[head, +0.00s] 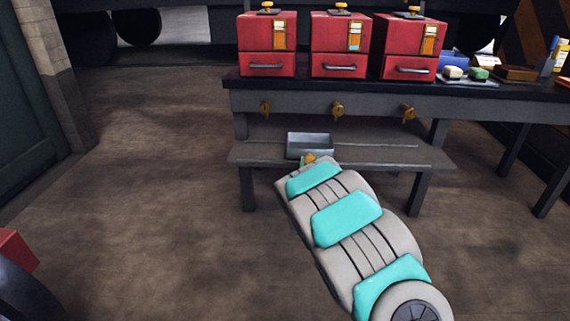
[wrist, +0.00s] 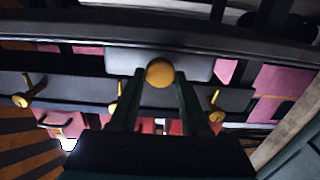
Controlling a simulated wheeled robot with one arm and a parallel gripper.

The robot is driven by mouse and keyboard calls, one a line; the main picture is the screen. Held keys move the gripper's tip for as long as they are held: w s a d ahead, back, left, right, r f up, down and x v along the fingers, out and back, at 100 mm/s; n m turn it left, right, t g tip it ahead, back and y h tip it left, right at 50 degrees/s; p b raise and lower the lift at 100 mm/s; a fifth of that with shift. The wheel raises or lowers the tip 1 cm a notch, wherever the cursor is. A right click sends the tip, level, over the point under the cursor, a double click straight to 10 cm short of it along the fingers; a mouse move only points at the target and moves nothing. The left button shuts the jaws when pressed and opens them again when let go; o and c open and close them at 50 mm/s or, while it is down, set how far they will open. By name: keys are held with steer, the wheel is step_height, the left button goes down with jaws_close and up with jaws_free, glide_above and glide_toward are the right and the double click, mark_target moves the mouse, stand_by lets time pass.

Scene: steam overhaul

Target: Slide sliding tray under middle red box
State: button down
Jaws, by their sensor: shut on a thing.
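The sliding tray (head: 321,138) is a shallow grey metal tray on the lower shelf (head: 385,152) of the workbench. The middle red box (head: 340,30) stands on the bench top. In the head view the tray lies below and a little left of this box. My gripper (head: 309,160) is at the tray's front, partly hidden by my arm. In the wrist view my gripper (wrist: 161,76) is shut on the yellow round knob (wrist: 160,70), with the tray's pale grey face (wrist: 195,66) behind it.
Red boxes stand on the left (head: 266,30) and right (head: 405,30) of the middle one. Yellow handles, including the middle one (head: 338,107), stick out from the bench front above the shelf. The shelf looks clear on both sides of the tray.

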glide_toward(337, 162)
steer(key=w+r, duration=0.4)
steer(key=shift+w+a+f+p, duration=0.1)
steer(key=shift+w+a+p, duration=0.05)
steer(key=shift+a+p, duration=0.2)
steer(key=shift+c, duration=1.9)
jaws_free()
steer(key=shift+f, duration=0.1)
steer(key=shift+s, duration=0.2)
steer(key=s, duration=0.7)
steer(key=shift+s, duration=0.25)
steer(key=shift+a, duration=0.15)
